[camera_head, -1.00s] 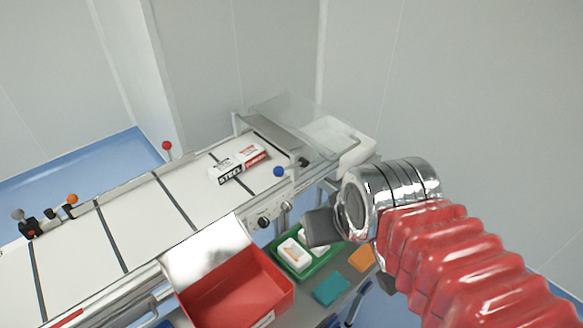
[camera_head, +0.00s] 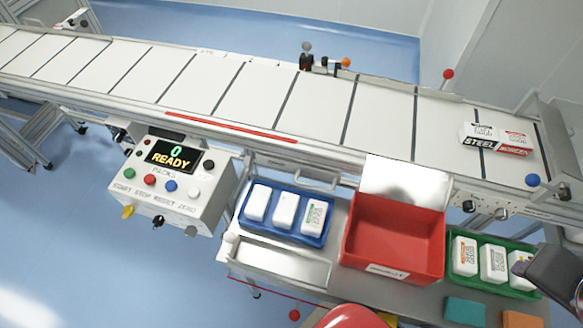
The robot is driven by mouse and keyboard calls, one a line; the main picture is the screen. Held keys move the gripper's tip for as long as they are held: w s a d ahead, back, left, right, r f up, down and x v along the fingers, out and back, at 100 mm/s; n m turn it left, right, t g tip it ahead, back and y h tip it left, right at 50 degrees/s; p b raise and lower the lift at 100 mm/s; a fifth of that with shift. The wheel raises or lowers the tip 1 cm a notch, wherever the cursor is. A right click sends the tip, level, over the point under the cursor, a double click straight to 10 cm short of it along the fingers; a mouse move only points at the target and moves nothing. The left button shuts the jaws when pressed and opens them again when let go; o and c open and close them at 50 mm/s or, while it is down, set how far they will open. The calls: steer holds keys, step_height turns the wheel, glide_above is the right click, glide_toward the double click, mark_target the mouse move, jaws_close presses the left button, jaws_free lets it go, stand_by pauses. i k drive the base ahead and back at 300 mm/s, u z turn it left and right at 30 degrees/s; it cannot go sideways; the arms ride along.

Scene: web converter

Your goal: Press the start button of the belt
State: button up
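The belt (camera_head: 313,108) runs across the upper part of the view, marked with dark cross lines. Its control box (camera_head: 182,207) hangs on the near side at left, with a display (camera_head: 172,156) reading "0 READY" and "PACKS" below it. The green start button (camera_head: 128,173) is leftmost in the row, above the word START. Red (camera_head: 150,180), blue (camera_head: 171,186) and white (camera_head: 194,193) buttons sit to its right. My gripper (camera_head: 553,272) shows partly at the lower right edge, over the green tray's end and far from the box. I cannot tell its opening.
A blue tray (camera_head: 246,226) and a red bin (camera_head: 391,250) stand between the box and my gripper. A green tray (camera_head: 462,283) holds white packs. Red part of my arm shows at the bottom.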

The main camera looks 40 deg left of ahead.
mark_target(129, 173)
steer(key=u, duration=2.75)
